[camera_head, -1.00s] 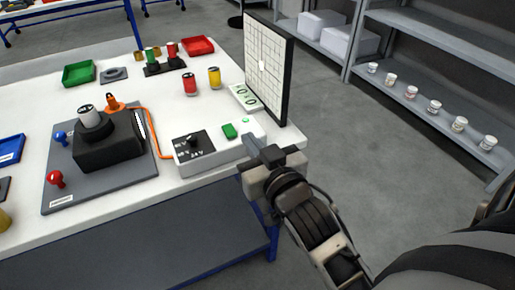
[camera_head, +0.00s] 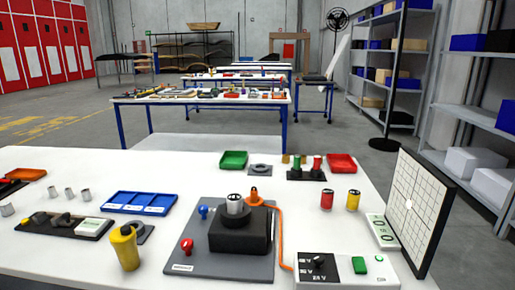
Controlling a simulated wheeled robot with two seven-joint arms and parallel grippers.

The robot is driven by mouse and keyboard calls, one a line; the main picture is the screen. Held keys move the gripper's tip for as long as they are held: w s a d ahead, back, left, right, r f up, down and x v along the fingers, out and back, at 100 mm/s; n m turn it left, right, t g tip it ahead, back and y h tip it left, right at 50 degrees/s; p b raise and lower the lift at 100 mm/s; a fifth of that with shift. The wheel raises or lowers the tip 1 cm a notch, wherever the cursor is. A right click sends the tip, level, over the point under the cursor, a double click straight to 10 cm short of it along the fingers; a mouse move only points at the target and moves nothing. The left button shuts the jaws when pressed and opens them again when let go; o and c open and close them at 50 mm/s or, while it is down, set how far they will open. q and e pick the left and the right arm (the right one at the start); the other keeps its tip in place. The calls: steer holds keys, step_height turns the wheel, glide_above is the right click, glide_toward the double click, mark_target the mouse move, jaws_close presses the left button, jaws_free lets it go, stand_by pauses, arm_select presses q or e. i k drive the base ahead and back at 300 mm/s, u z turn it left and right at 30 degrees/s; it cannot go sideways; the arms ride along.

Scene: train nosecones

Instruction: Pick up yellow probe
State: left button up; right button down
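Several yellow things are in view, and I cannot tell for sure which is the yellow probe. A large yellow piece (camera_head: 125,248) with a rounded top stands upright at the table's front left. A small yellow cylinder (camera_head: 353,201) stands at the right beside a red cylinder (camera_head: 327,200). A small yellowish peg (camera_head: 285,159) shows at the back by a dark stand with green and red pegs (camera_head: 307,174). An orange plug with a cable (camera_head: 253,196) sits behind the black block (camera_head: 240,236). Neither of my grippers is in view.
The white table (camera_head: 60,265) holds a blue tray (camera_head: 139,203), a green tray (camera_head: 233,160), a red tray (camera_head: 342,163) and a grey control box (camera_head: 345,272). A gridded board (camera_head: 412,210) stands upright at the right edge.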

mark_target(126, 248)
steer(key=z, duration=1.8)
steer(key=k, duration=1.2)
steer(key=u, duration=2.1)
steer(key=i, duration=0.15)
steer(key=u, duration=0.1)
